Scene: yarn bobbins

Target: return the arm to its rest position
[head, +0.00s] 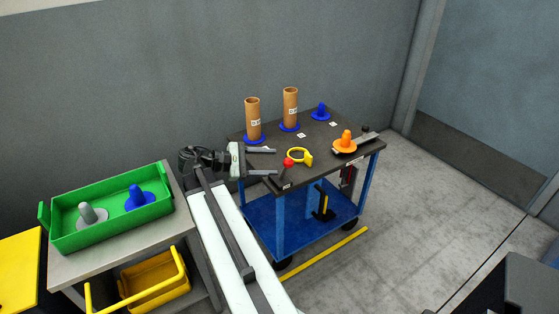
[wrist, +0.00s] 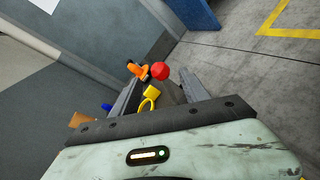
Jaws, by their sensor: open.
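My arm (head: 232,240) reaches forward from the bottom of the head view. My gripper (head: 276,161) is at the left edge of the dark-topped blue cart (head: 330,165). Its two fingers point right and stand apart, with nothing held between them. A red ball (head: 288,162) and a yellow ring-shaped piece (head: 301,156) are just beyond the fingertips. In the wrist view the fingers (wrist: 160,88) are spread, and the red ball (wrist: 160,70) and the yellow piece (wrist: 150,95) appear between them. Whether the fingers touch the cart top is hard to tell.
Two brown tubes (head: 290,105) stand on blue bases at the cart's back. A blue peg (head: 320,111) and an orange peg (head: 346,142) are farther right. Left of my arm, a grey table (head: 120,254) carries a green tray (head: 115,225) with pegs. Open floor lies right of the cart.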

